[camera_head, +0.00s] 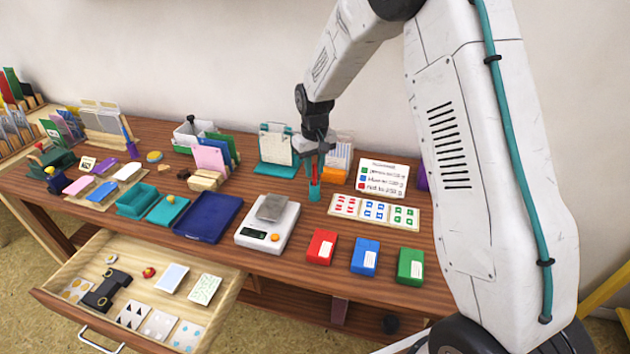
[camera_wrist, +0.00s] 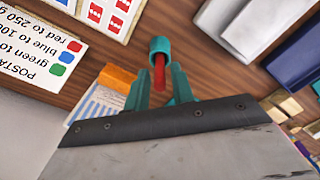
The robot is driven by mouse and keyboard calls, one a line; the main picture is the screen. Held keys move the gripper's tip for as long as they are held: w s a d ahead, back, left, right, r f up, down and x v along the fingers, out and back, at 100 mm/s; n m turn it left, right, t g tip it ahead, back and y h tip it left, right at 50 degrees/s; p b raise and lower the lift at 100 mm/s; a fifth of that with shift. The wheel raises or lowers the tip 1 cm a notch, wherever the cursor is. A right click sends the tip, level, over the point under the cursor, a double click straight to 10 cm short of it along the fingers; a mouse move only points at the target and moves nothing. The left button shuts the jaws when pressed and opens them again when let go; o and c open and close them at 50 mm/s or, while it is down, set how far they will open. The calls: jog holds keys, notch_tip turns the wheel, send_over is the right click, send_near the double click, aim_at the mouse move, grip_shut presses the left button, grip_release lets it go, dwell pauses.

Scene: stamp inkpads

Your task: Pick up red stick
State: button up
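The red stick (camera_head: 314,172) stands upright in a small teal cup (camera_head: 314,191) on the wooden table. My gripper (camera_head: 315,153) is above the cup, pointing down, at the stick's upper part. In the wrist view the red stick (camera_wrist: 159,74) runs from the teal cup (camera_wrist: 160,46) to between the two teal fingers of my gripper (camera_wrist: 159,82). The fingers look apart, one on each side of the stick. Whether either finger touches it is hard to tell. The stick's lower end is hidden in the cup.
A postage sign (camera_head: 382,177) and a sheet of stamps (camera_head: 374,212) lie right of the cup. An orange-based holder (camera_head: 336,175) is close behind it. A scale (camera_head: 267,224) and red, blue and green inkpads (camera_head: 365,257) stand in front. The drawer (camera_head: 150,295) is open.

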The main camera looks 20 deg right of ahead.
grip_shut()
jog(key=shift+r, duration=0.15)
notch_tip(320, 180, up, 10)
jog(key=shift+f, duration=0.1)
dwell(0.5)
